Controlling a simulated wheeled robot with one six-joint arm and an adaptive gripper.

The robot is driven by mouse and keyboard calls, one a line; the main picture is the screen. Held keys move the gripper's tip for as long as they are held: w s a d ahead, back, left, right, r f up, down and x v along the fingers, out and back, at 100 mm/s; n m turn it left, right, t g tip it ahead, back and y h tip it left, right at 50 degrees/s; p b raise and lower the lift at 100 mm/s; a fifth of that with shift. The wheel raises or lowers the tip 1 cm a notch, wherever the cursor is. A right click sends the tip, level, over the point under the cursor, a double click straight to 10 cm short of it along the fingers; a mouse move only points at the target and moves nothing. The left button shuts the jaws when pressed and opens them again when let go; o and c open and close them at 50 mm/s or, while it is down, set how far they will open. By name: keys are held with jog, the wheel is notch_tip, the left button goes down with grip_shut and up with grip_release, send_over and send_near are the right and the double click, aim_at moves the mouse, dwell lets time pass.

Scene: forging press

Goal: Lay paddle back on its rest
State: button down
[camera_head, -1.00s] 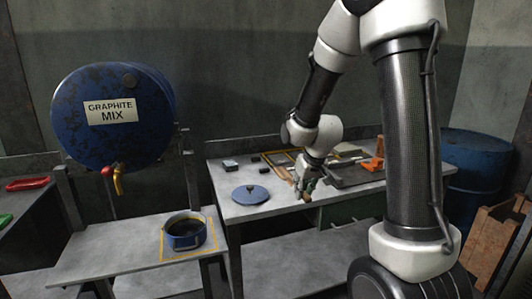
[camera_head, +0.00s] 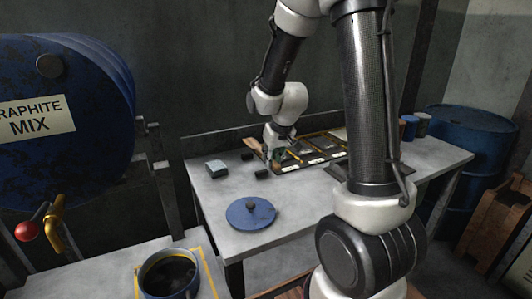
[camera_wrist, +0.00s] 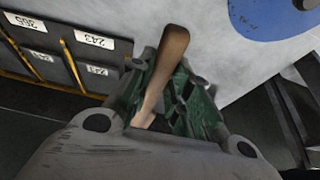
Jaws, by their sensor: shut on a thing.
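My gripper (camera_head: 275,162) is over the back of the grey workbench (camera_head: 215,205), by the left end of a dark tray with yellow edging (camera_head: 295,168). A small piece of wood (camera_head: 254,145) also shows beside the gripper in the head view. The paddle's other end is hidden by the gripper. I cannot tell which part of the bench is its rest. Labelled slots (camera_wrist: 80,55) of the tray lie left of the handle in the wrist view.
A blue round lid (camera_head: 251,212) lies on the bench front. A grey-blue block (camera_head: 216,168) and a small dark block (camera_head: 261,174) lie near the gripper. A blue pot (camera_head: 168,275) of dark liquid stands lower left, below the graphite barrel (camera_head: 70,90). Cans (camera_head: 409,127) stand back right.

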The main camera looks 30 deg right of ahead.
jog(key=w+f, duration=0.4)
jog(key=w, duration=0.1)
jog(key=shift+w+f, duration=0.15)
jog(key=shift+w, duration=0.1)
jog(key=shift+f, duration=0.7)
jog(key=shift+f, duration=0.55)
dwell(0.6)
jog(key=c, duration=1.3)
grip_release()
jog(key=shift+o, duration=0.2)
